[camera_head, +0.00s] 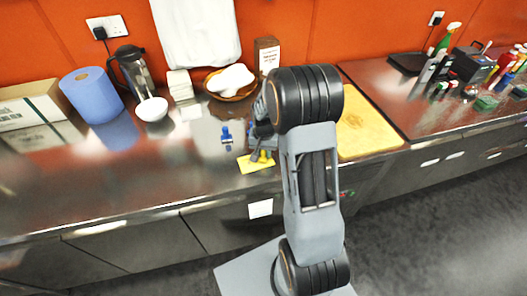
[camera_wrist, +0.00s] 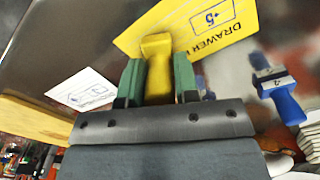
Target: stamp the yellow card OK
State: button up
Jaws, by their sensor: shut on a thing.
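The yellow card (camera_head: 246,165) lies on the counter near its front edge. In the head view the yellow stamp (camera_head: 262,157) is at the card's right part. I cannot tell whether its underside touches the card. A blue stamp (camera_head: 227,140) stands behind and left of the card; it also shows in the wrist view (camera_wrist: 284,100).
A white card (camera_wrist: 84,89) with a printed box lies near the yellow card in the wrist view. A yellow board (camera_head: 365,130) lies right of my arm. A blue roll (camera_head: 92,95), white bowl (camera_head: 152,109) and bread basket (camera_head: 232,92) stand behind. The left front counter is clear.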

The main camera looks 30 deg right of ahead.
jog(key=shift+r+p, duration=2.1)
jog(key=shift+r, duration=1.2)
